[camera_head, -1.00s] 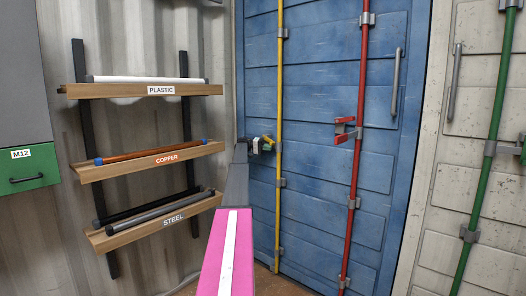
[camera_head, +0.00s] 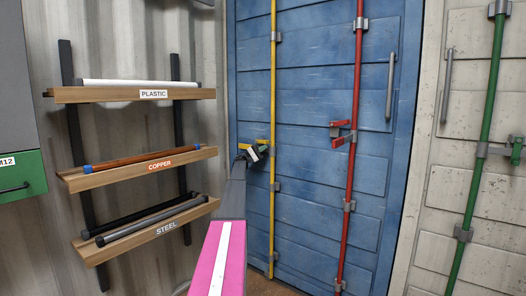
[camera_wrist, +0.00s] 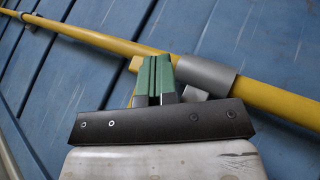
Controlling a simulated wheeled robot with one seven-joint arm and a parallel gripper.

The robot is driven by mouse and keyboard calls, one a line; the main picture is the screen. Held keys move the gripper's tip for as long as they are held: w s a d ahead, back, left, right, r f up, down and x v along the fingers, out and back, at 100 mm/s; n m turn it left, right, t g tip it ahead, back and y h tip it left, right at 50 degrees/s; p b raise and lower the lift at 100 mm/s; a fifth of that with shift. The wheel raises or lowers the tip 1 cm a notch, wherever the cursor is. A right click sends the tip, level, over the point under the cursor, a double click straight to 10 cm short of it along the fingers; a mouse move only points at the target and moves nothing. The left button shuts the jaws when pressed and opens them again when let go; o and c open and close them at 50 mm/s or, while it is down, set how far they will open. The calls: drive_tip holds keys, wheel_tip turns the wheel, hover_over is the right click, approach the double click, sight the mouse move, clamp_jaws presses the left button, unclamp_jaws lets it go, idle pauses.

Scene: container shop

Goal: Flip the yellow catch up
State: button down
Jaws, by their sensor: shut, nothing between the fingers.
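The yellow catch (camera_head: 262,141) is on the yellow rod (camera_head: 273,90) of the blue door. It is small in the head view, partly hidden by my gripper (camera_head: 262,152), which is just below it and left of the rod. In the wrist view, my gripper's green fingertips (camera_wrist: 154,72) are together and empty, over the rod beside a grey sleeve (camera_wrist: 205,75). A bit of yellow (camera_wrist: 135,65), likely the catch, shows left of the fingertips. I cannot tell whether they touch it.
The blue door (camera_head: 310,110) also carries a red rod (camera_head: 357,90) with a red catch (camera_head: 342,137). A pale door with a green rod (camera_head: 487,110) stands at right. Shelves (camera_head: 150,165) holding pipes hang on the left wall.

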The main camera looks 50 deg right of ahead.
drive_tip(key=shift+s+r+n+h, duration=0.15)
drive_tip(key=shift+r+n+h, duration=0.25)
drive_tip(key=shift+r+h, duration=0.25)
drive_tip(key=shift+r, duration=0.15)
drive_tip(key=shift+s, duration=0.1)
drive_tip(key=w+a+f, duration=0.4)
drive_tip(key=w+f, duration=0.1)
drive_tip(key=f, duration=0.5)
drive_tip(key=shift+f, duration=0.3)
drive_tip(key=shift+w, duration=0.15)
idle(0.4)
